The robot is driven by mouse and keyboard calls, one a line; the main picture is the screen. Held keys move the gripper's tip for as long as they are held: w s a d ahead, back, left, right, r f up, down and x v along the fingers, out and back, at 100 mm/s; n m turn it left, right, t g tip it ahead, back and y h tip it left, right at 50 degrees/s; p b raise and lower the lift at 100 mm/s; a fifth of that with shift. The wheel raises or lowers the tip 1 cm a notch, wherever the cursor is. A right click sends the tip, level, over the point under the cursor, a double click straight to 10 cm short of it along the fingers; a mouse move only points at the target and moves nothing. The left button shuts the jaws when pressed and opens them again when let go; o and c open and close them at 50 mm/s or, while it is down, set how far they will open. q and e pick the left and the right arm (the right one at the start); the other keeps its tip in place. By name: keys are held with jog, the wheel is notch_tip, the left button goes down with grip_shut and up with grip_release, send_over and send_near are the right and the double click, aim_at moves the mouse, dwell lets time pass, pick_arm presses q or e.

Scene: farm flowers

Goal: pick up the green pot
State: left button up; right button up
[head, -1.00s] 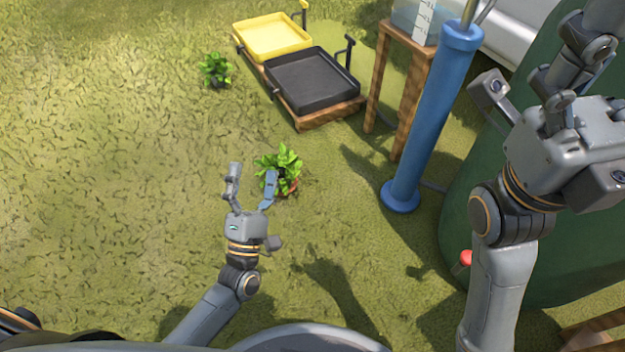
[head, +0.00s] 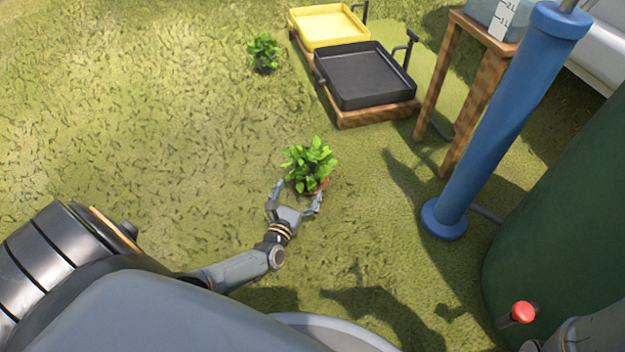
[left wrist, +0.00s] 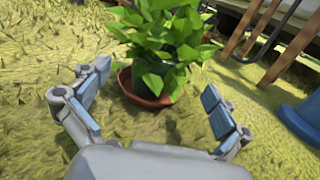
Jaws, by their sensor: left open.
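A leafy green plant (head: 309,160) stands on the grass in a reddish-brown pot or dish (head: 318,187). A second plant (head: 264,50) stands farther back in a dark pot (head: 265,67). My right gripper is out of view.
A black tray (head: 365,98) and a yellow tray (head: 328,48) lie on a wooden base behind the plant. A blue post (head: 500,115), a wooden stand (head: 478,100) and a large green container (head: 570,220) are at right. Grass at left is open.

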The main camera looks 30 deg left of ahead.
aim_at(309, 169)
pick_arm(q)
jog(key=b+x, duration=0.1)
jog(key=x, duration=0.2)
jog(key=b+x, duration=0.2)
jog(key=x, duration=0.2)
jog(key=shift+w, duration=0.15)
jog(key=shift+w+a+r+b, duration=0.1)
jog(key=shift+w+a+b, duration=0.05)
jog(key=shift+w+b, duration=0.3)
jog(key=shift+r, duration=0.1)
jog(key=c, duration=1.3)
